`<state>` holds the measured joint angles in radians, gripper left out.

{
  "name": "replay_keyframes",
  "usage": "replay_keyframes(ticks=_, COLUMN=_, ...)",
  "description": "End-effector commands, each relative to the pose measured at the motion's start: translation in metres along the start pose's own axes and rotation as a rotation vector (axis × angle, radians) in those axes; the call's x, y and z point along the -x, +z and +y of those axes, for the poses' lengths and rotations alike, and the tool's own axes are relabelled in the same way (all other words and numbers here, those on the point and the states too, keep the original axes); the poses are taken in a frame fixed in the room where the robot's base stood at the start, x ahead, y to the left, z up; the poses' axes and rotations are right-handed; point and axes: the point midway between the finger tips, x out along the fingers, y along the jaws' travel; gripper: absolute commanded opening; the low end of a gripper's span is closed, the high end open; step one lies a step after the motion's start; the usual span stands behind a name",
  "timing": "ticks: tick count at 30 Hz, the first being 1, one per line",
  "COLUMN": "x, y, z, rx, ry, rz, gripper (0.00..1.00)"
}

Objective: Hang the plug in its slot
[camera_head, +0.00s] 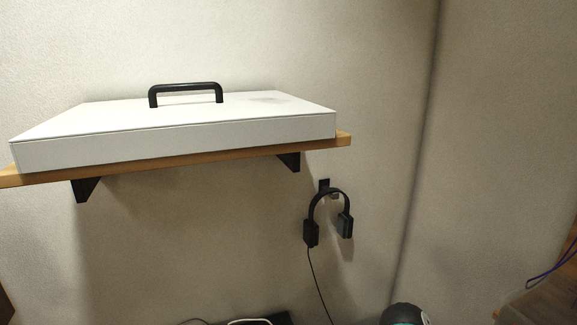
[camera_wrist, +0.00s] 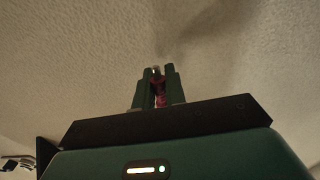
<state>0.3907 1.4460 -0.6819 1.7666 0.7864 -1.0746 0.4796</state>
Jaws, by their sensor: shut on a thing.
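My gripper (camera_wrist: 156,75) shows in the wrist view with its two dark green fingers pointing up the picture. It is shut on a small dark red thing, which I take to be the plug (camera_wrist: 159,92). A small pale tip shows between the fingertips. The fingers hide much of the plug, and the view is dim, so its exact shape cannot be told. A plain pale wall lies beyond the fingers. I cannot make out the plug or a slot for it in the head view.
A white case (camera_head: 170,138) with a black handle (camera_head: 186,88) lies on a wooden shelf (camera_head: 343,139). Black headphones (camera_head: 311,233) hang from a wall hook (camera_head: 324,184), their cable running down. The wall to their right is bare. Purple cable (camera_head: 548,272) shows at the right edge.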

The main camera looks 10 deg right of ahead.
Motion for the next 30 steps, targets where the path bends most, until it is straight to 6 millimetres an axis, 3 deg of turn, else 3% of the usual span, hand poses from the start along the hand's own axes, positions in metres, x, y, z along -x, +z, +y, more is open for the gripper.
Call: replay_keyframes(ticks=30, x=0.037, y=0.000, z=0.000, rx=0.000, ry=0.000, rz=-0.001, gripper=0.00)
